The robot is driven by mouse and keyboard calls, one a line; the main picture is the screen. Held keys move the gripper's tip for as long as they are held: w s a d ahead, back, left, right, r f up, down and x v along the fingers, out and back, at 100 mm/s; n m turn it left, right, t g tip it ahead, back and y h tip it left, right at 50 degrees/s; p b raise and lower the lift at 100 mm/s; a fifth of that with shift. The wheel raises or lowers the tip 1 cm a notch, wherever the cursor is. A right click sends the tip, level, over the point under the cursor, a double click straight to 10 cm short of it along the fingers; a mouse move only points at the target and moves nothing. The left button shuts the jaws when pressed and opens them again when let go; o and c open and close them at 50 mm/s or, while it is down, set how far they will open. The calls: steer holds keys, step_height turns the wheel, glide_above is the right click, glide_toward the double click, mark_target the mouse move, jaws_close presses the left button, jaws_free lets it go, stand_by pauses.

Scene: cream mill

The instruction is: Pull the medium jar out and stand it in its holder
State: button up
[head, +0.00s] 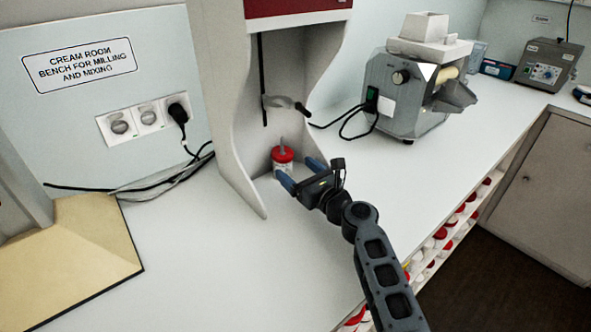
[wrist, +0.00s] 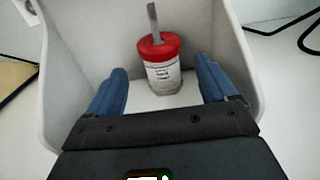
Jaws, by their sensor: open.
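The jar (head: 283,160) is white with a red lid and a grey stirring shaft standing up out of the lid. It stands upright on the floor of the white mixing cabinet. In the wrist view the jar (wrist: 162,66) shows its printed label, centred between and beyond the blue fingers. My gripper (head: 302,172) is open and empty, pointing into the cabinet at the jar. In the wrist view my gripper (wrist: 163,88) has a finger on each side, with gaps to the jar. A ring-shaped holder (head: 279,101) is on the cabinet's back wall above the jar.
The cabinet's side walls (head: 233,140) flank the jar closely. A grey mill (head: 410,90) stands on the bench to the right, with a black cable. Shelves under the bench hold several red-lidded jars (head: 441,233).

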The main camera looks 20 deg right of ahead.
mark_target(289, 163)
steer(key=b+x, duration=0.2)
steer(key=x, duration=0.3)
steer(key=shift+w+a+f+b, duration=0.1)
steer(key=shift+w+f+b, duration=0.05)
steer(key=shift+w+b, duration=0.25)
steer(key=shift+w+a, duration=0.15)
steer(key=shift+w, duration=0.45)
steer(key=shift+c, duration=0.3)
steer(key=c, duration=0.8)
steer(key=o, duration=0.9)
steer(key=shift+c, duration=0.2)
steer(key=shift+s, duration=0.1)
